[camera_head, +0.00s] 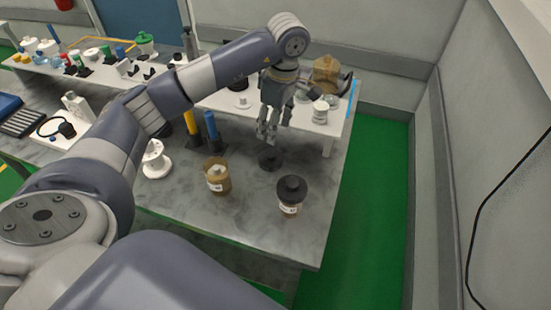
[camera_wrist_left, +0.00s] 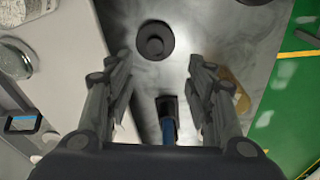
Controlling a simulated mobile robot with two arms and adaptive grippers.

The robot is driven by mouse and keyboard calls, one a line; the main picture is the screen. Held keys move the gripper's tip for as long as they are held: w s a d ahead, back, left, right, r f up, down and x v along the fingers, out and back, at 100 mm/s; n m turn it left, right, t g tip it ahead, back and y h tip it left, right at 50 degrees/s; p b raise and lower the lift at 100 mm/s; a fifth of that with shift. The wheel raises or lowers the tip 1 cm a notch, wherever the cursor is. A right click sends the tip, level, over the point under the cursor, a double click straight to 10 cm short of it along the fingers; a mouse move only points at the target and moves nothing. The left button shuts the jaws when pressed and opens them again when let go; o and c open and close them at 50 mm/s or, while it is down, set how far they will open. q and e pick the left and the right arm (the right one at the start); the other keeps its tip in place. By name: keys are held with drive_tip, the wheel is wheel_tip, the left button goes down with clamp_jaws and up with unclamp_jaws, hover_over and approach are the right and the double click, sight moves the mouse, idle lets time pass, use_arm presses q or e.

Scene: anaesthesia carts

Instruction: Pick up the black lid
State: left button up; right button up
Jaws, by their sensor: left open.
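A round black lid (camera_head: 270,158) with a raised knob lies on the grey table (camera_head: 245,235), and it also shows in the left wrist view (camera_wrist_left: 155,40), near the top centre. My left gripper (camera_head: 266,135) points down above the table, just behind the lid in the head view. In the left wrist view its two fingers (camera_wrist_left: 160,75) are spread with nothing between them, and the lid lies beyond the fingertips. My right gripper is not in view.
An amber jar (camera_head: 217,178) without a lid stands left of the lid. Another jar with a black lid (camera_head: 291,190) stands in front to the right. Blue (camera_head: 210,126) and yellow (camera_head: 191,122) cylinders stand behind. A white raised shelf (camera_head: 335,122) runs along the back.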

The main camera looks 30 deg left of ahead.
use_arm(q)
wheel_tip(320, 180, down, 2)
drive_tip(key=w, duration=0.1)
drive_tip(key=p, duration=0.1)
hover_over(271, 154)
drive_tip(key=f, duration=0.2)
drive_tip(key=d+f, duration=0.1)
drive_tip(key=f, duration=0.1)
drive_tip(key=shift+f, duration=0.35)
drive_tip(key=f+p, duration=0.1)
drive_tip(key=f, duration=0.1)
drive_tip(key=a+f+p, duration=0.1)
drive_tip(key=f, duration=0.1)
drive_tip(key=shift+f, duration=0.65)
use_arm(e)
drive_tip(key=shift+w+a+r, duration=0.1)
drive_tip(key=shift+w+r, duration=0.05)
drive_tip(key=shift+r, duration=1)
use_arm(q)
drive_tip(key=c, duration=1)
